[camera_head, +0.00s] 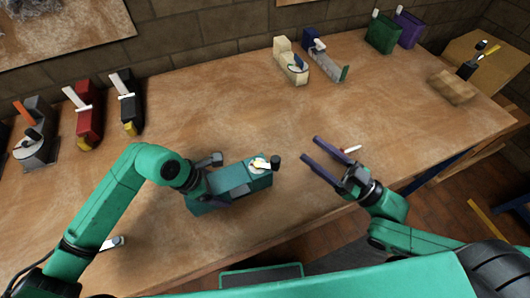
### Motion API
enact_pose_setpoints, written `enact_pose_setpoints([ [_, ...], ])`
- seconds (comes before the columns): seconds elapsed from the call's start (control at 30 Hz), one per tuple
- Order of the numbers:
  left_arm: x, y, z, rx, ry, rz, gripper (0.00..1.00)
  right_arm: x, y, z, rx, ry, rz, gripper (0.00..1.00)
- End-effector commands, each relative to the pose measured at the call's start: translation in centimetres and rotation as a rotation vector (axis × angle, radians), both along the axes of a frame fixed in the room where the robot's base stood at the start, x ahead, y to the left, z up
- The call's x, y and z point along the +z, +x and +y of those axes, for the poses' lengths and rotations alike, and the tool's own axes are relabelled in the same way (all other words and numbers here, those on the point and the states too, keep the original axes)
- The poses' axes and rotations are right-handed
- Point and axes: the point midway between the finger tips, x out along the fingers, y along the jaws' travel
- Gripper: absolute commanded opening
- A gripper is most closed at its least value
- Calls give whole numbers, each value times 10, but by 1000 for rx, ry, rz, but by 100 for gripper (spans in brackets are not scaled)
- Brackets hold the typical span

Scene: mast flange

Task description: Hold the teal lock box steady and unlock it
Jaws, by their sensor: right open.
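The teal lock box (238,184) lies on the bench in front of me. On its right end are a small pale and yellow part (260,164) and a dark knob-like piece (276,162). My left gripper (212,174) is at the box's left end. Its fingers are mostly hidden by its own arm and the box, so I cannot tell whether it is closed on the box. My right gripper (312,160) is open and empty, right of the box and apart from it, its fingers pointing left.
Along the wall stand red (88,116) and black (127,105) devices, a grey device (36,140), cream (291,62) and blue (323,60) ones, and green (382,34) and purple (407,29) boxes. A brown block (452,87) is at right. The bench middle is clear.

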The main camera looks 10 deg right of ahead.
Motion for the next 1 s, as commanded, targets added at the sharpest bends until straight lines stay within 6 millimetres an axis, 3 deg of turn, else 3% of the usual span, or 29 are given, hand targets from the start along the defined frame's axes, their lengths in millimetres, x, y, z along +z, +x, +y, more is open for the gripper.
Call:
enact_pose_setpoints([
  [0.2, 1, 0, 0, 0, -2, -1, 3, -33, -34, 22, -5, -159, 179, 60],
  [0.37, 1, 0, 0, 0, -3, -2, 3, -38, -41, 29, 6, -191, 209, 60],
  [0.67, 1, 0, -1, 0, -3, -2, 3, -36, -21, 49, 2, -186, 201, 60],
  [1.0, 1, 0, -1, -1, -2, -2, 3, -36, 23, 99, 3, -183, 203, 60],
])
